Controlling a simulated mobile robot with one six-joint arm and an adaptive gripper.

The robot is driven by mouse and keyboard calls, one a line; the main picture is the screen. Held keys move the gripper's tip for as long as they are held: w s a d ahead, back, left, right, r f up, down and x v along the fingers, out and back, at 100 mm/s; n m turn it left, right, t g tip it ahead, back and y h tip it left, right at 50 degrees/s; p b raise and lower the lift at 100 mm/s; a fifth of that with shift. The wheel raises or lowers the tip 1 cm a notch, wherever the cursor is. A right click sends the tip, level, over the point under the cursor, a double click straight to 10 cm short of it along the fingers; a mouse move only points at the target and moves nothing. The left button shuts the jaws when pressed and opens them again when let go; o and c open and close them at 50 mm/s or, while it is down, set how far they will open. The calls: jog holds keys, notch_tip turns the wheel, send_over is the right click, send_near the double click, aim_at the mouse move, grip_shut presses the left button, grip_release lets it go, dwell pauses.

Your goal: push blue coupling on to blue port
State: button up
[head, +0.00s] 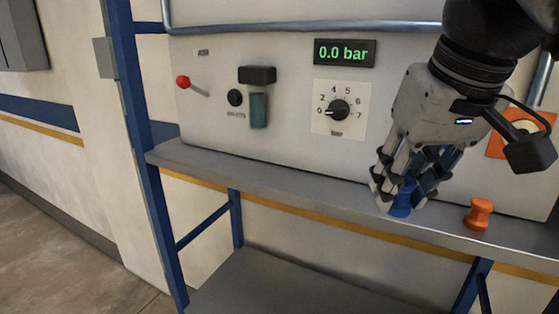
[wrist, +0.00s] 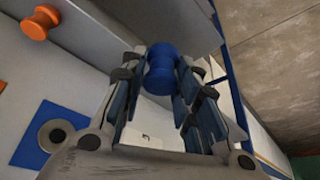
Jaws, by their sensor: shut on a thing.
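The blue coupling (head: 401,203) is a spool-shaped piece at the shelf's front, right of centre in the head view. My gripper (head: 402,196) is shut on it, with the fingers on either side. In the wrist view the coupling (wrist: 160,72) sits between the fingertips. I cannot tell whether its lower end touches the shelf. The blue port (wrist: 30,146) is a blue square plate with a round grey fitting, left of my gripper in the wrist view and apart from the coupling. My gripper hides this port in the head view.
An orange coupling (head: 479,213) stands on the grey shelf (head: 270,170), right of my gripper. An orange port plate (head: 497,147) is partly hidden behind my gripper. The panel has a knob (head: 338,109), a red-tipped lever (head: 184,82) and a 0.0 bar display (head: 344,53). The shelf's left part is clear.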

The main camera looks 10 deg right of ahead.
aim_at(397, 217)
jog(key=s+a, duration=0.1)
jog(key=s, duration=0.1)
jog(key=s+a, duration=0.2)
jog(key=s+a+b, duration=0.1)
jog(key=s, duration=0.1)
jog(key=shift+s+a, duration=0.15)
jog(key=shift+s, duration=0.1)
